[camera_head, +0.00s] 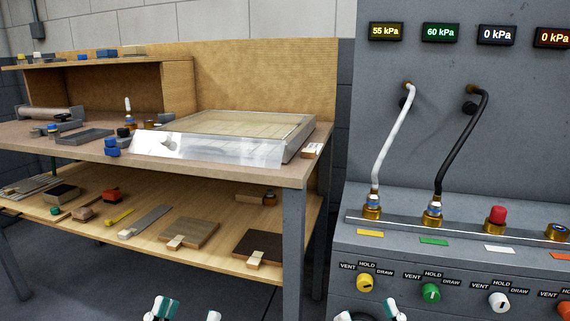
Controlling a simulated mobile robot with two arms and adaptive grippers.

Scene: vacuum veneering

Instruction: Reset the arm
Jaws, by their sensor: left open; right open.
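My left gripper (187,311) shows at the bottom edge, in front of the workbench, open and empty. My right gripper (367,313) shows at the bottom edge, in front of the lower left of the grey vacuum panel, open and empty. Only the tips of both grippers are in view; the arms are cut off below the frame. Neither gripper appears to touch anything.
The wooden workbench (308,172) bears a framed flat tray (300,143) with a clear sheet over its front. Its lower shelf (95,238) holds boards and tools. The vacuum panel (420,210) has a white hose (389,145), a black hose (458,145), coloured knobs and pressure displays.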

